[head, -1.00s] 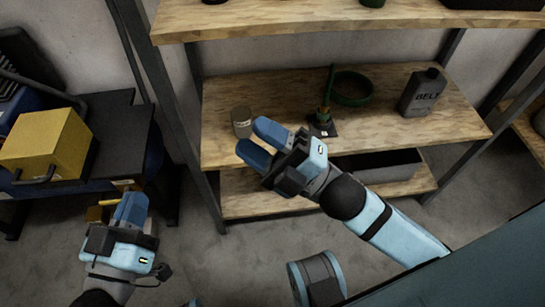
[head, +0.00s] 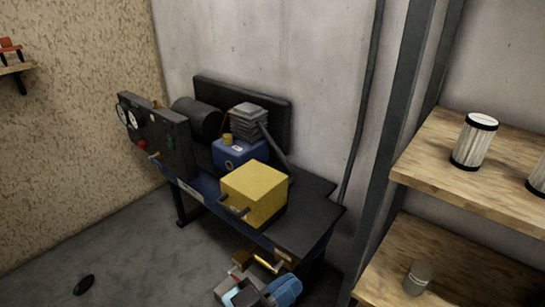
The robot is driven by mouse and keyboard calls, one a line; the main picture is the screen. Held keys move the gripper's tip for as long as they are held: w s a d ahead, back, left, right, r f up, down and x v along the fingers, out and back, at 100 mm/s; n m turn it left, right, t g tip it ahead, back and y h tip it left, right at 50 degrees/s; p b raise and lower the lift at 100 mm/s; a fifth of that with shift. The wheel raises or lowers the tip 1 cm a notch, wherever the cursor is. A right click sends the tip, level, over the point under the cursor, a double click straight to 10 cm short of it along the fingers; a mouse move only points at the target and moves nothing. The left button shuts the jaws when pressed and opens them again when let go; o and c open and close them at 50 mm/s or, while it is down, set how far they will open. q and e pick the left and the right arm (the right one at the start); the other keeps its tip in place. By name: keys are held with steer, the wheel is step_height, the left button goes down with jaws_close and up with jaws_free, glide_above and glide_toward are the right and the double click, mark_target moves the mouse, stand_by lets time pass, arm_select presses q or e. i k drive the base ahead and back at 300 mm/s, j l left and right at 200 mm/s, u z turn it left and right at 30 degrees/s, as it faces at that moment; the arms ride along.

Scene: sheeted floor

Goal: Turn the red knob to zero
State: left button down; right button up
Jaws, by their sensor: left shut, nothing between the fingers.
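A dark control panel (head: 172,135) stands at the left end of the dark workbench, with two white round gauges on its left part. A small red spot that looks like the red knob (head: 142,144) sits on the panel below the gauges; its setting is too small to read. My right gripper is out of view.
A yellow box (head: 258,190) with dark handles and a blue unit (head: 238,153) stand on the bench. A wooden shelf (head: 495,165) with canisters is at the right. A dark object (head: 83,285) lies on the floor, which is otherwise open in front of the panel.

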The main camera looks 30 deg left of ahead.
mark_target(142, 144)
steer(key=u, duration=1.6)
steer(key=i+j+u, duration=0.5)
steer(key=j, duration=0.25)
steer(key=i+j+u, duration=0.5)
steer(key=i, duration=0.25)
steer(key=i+l, duration=0.1)
steer(key=i+l+u, duration=0.1)
steer(key=l, duration=1.1)
